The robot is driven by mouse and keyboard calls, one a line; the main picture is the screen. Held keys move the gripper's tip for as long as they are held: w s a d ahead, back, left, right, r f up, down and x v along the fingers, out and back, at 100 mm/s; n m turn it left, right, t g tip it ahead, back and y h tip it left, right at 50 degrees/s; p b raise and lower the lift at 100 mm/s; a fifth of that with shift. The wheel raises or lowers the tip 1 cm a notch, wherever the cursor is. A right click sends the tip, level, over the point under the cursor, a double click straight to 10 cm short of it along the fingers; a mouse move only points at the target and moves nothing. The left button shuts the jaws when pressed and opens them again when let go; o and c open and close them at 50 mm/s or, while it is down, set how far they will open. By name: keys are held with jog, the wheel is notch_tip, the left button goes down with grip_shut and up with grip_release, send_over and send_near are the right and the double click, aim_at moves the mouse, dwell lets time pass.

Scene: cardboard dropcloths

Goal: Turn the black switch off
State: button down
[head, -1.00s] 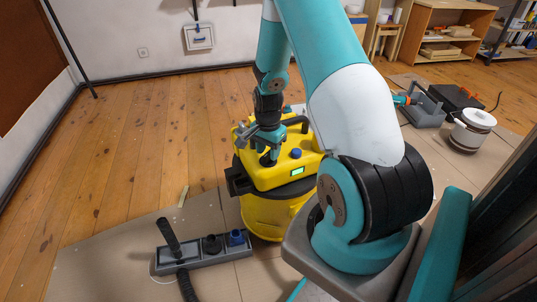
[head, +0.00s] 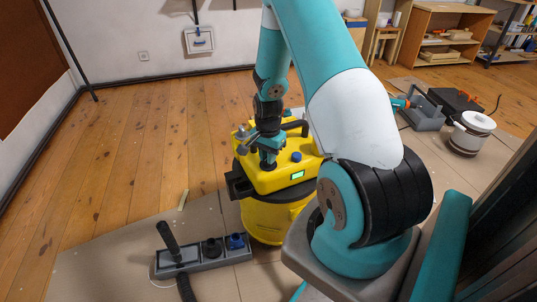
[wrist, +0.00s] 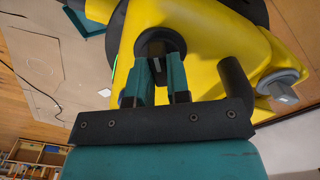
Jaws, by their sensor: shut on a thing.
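A yellow vacuum-like machine (head: 277,222) stands on the floor sheet, with a blue knob (head: 296,157) and a lit green display (head: 297,175) on top. My gripper (head: 268,161) points down at its top, left of the blue knob. In the wrist view, my gripper's two fingers (wrist: 157,72) are shut on the black switch (wrist: 160,46), one on each side. A white mark shows on the switch between them. The fingers hide much of the switch, and I cannot read its setting.
A grey holder (head: 205,258) with black and blue attachments lies in front at left. A grey knob (wrist: 280,84) juts from the machine near my gripper. A grey tool tray (head: 424,112) and white bucket (head: 471,133) stand at right. Wooden floor at left is clear.

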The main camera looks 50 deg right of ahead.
jog(key=n+p, duration=0.3)
jog(key=n, duration=0.2)
jog(key=shift+r+n, duration=0.15)
jog(key=shift+n, duration=0.15)
jog(key=n+p, duration=0.2)
jog(key=n, duration=0.3)
jog(key=shift+n+p, duration=0.3)
jog(key=shift+p, duration=0.1)
jog(key=c, duration=1.1)
grip_release()
notch_tip(320, 180, up, 17)
jog(key=p, duration=0.3)
